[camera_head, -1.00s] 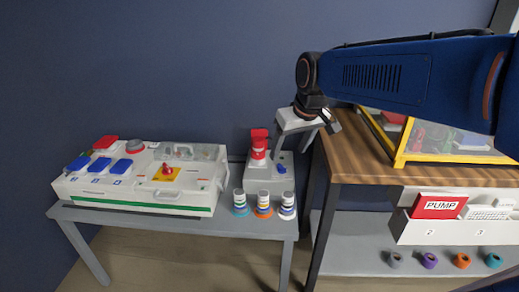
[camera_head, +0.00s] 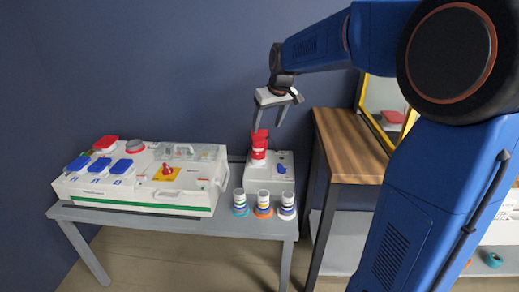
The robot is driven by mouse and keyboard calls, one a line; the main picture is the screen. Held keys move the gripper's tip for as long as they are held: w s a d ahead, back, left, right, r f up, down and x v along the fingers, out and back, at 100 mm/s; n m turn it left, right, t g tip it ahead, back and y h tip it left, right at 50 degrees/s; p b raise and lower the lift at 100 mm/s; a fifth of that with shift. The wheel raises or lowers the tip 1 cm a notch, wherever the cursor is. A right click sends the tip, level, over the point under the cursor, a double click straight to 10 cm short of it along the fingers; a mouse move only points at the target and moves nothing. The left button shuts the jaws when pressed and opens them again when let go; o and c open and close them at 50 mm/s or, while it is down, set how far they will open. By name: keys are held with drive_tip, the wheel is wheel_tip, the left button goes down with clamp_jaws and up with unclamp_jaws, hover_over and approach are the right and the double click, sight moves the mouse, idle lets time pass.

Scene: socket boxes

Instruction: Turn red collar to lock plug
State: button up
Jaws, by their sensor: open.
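The red plug with its red collar (camera_head: 258,151) stands upright on the small white socket box (camera_head: 268,182) at the right end of the grey table. A white band shows between its red parts. My gripper (camera_head: 268,127) is open and points down just above the plug. Its left finger overlaps the plug's top in the picture; whether they touch I cannot tell. Its right finger hangs to the right of the plug with a gap. A small blue part (camera_head: 281,168) sits on the box right of the plug.
A large white panel box (camera_head: 140,190) with blue and red covers fills the left of the grey table (camera_head: 180,222). Three striped cylinders (camera_head: 263,203) stand in front of the socket box. A wooden-topped bench (camera_head: 345,140) is close on the right.

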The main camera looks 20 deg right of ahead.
sight(259, 148)
drive_tip(key=x, duration=1.4)
drive_tip(key=shift+w+f, duration=0.15)
drive_tip(key=shift+f, duration=0.25)
drive_tip(key=c, duration=1)
